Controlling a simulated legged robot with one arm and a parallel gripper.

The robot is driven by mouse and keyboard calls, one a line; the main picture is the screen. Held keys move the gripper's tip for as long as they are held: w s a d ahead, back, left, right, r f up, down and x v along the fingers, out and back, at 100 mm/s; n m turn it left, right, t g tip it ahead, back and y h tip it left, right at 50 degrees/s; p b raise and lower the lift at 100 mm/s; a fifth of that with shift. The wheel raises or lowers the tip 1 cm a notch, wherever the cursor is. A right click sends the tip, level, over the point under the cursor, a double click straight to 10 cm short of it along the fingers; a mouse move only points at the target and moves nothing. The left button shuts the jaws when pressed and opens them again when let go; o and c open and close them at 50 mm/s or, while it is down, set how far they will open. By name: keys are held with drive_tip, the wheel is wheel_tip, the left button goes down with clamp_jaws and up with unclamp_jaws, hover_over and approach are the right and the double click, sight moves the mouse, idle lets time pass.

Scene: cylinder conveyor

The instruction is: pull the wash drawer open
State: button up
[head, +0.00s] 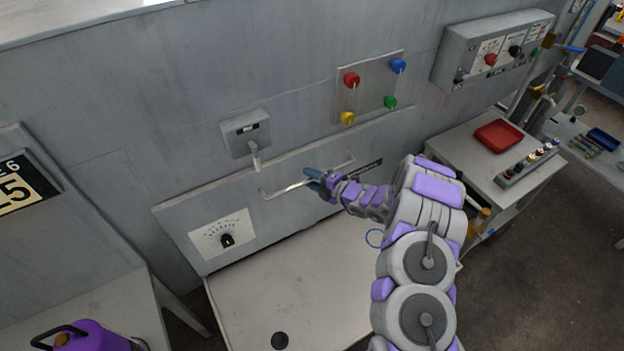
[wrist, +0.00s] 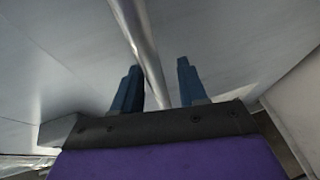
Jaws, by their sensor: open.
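The wash drawer's grey front (head: 180,222) is part of the grey machine and carries a long bar handle (head: 285,188). In the wrist view the handle (wrist: 140,40) is a shiny metal bar running down from the top. It passes between the two blue fingers of my gripper (wrist: 158,85), which stand apart on either side. The bar lies closer to the left finger. Whether a finger touches it I cannot tell. My arm hides part of the front's right side.
A dial (head: 226,236) is on the front's left. Above are a small box with a spout (head: 246,133) and a panel of coloured knobs (head: 368,88). A pale surface (head: 290,290) lies below. A cart with a red tray (head: 499,135) stands right.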

drive_tip(key=shift+c, duration=0.2)
clamp_jaws()
idle(0.5)
